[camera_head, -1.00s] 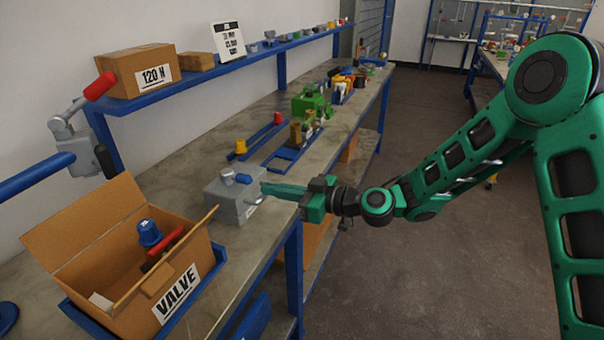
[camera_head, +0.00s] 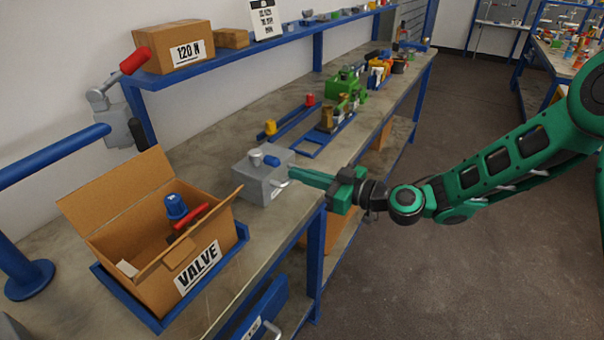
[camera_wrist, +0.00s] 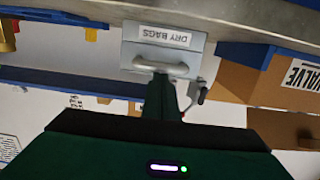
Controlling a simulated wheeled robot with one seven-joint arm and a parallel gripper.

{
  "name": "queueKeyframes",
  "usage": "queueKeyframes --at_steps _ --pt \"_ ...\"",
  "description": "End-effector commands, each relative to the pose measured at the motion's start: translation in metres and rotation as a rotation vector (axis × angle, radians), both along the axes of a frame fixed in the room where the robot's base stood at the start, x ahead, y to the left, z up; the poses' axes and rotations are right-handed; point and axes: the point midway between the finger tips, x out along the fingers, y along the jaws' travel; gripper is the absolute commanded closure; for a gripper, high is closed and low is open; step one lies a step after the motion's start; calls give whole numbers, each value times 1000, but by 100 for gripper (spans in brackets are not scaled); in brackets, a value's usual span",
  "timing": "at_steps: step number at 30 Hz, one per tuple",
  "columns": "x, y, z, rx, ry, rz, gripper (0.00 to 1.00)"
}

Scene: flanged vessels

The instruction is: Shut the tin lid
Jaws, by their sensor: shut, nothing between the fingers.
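The tin is a grey box (camera_head: 263,178) on the workbench, with a small grey round part and a blue piece on its top. In the wrist view the tin (camera_wrist: 140,52) appears upside down, with a "DRY BAGS" label and a pale handle (camera_wrist: 178,70) on its front. I cannot tell whether its lid is fully down. My gripper (camera_head: 292,172) is shut and empty, its fingers pointing at the tin's front beside the handle. In the wrist view the fingertips (camera_wrist: 162,78) overlap the handle; contact is unclear.
An open cardboard box (camera_head: 150,270) marked "VALVE" sits in a blue tray in front of the tin. Blue rails (camera_head: 290,122) and a green device (camera_head: 345,85) lie farther along the bench. A blue shelf (camera_head: 230,60) runs along the wall. The floor to the right is clear.

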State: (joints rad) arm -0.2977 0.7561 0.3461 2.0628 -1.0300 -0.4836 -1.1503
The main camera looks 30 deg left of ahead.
Motion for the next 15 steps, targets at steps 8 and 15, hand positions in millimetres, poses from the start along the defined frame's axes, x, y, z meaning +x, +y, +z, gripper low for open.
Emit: queueKeyframes --at_steps 8,15 --pt "-2 -8 0 -35 10 3 100" --pt "-2 -25 24 -10 9 0 100"
